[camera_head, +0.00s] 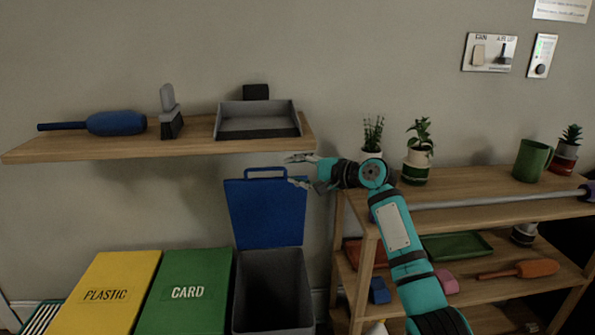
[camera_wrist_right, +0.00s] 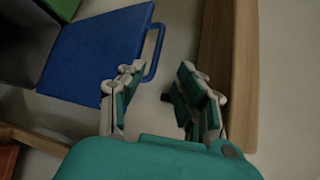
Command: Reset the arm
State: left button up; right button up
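My right arm (camera_head: 397,232) is teal and black and reaches up from the bottom right in the head view. Its gripper (camera_head: 301,170) points left, just below the right end of the wall shelf and above the raised blue bin lid. In the right wrist view the gripper (camera_wrist_right: 157,92) has its two fingers apart with nothing between them. The blue lid (camera_wrist_right: 92,55) with its loop handle lies beyond the fingers, and a wooden edge (camera_wrist_right: 230,75) runs close by on the right. My left gripper is in neither view.
The wall shelf (camera_head: 75,150) holds a blue bottle-shaped item, a brush and a grey dustpan (camera_head: 258,135). The open bin (camera_head: 272,290) stands beside closed yellow (camera_head: 105,297) and green (camera_head: 187,293) lids. A wooden rack (camera_head: 475,220) with plants and a green mug (camera_head: 532,160) stands right.

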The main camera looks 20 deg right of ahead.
dwell(0.3)
